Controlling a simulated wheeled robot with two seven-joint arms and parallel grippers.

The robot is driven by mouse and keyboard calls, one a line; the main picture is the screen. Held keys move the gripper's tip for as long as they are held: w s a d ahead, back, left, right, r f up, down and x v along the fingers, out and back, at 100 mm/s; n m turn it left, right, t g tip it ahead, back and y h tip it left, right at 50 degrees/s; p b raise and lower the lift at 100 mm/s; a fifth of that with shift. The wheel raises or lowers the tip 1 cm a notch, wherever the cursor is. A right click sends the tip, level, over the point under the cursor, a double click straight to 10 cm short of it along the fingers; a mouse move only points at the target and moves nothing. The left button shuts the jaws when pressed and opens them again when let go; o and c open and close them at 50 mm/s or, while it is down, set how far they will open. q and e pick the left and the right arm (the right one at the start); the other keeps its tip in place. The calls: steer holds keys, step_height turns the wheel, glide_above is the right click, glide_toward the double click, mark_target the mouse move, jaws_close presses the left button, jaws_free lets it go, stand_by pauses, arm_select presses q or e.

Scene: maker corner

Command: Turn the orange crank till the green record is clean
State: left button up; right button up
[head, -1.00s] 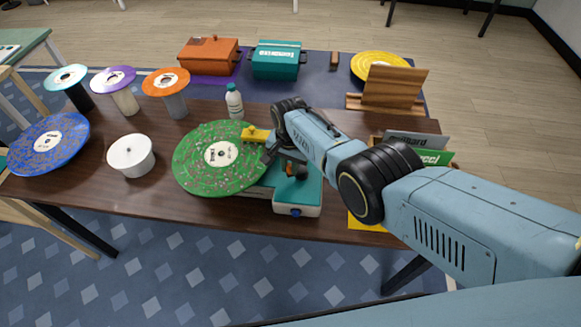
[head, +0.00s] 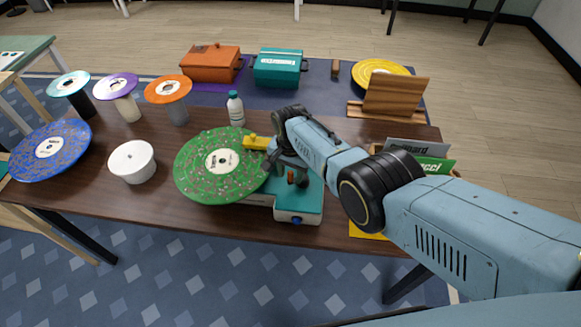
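The green record (head: 205,181) with a white label lies flat on the cleaning machine, a teal and white box (head: 300,207) at the table's front. Pale specks dot the record's surface. A yellow arm (head: 257,143) reaches over its right edge. A small orange part, seemingly the crank (head: 291,178), shows above the teal box. My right gripper (head: 283,172) is down at this crank, beside the record's right edge. Its fingers are mostly hidden by its own wrist, so I cannot tell whether they grip the crank. My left gripper is not in view.
A blue speckled record (head: 48,150) and a white round tub (head: 132,162) stand left. Several small discs on posts, including an orange one (head: 168,89), stand behind. A wooden rack (head: 393,98) and record sleeves (head: 434,165) are right.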

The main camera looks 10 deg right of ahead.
mark_target(291, 171)
step_height(291, 171, up, 7)
steer(key=p, duration=0.4)
steer(key=shift+f, duration=0.15)
step_height(291, 171, up, 7)
steer(key=p, duration=0.1)
steer(key=shift+f+p, duration=0.2)
steer(key=shift+p, duration=0.1)
stand_by(0.3)
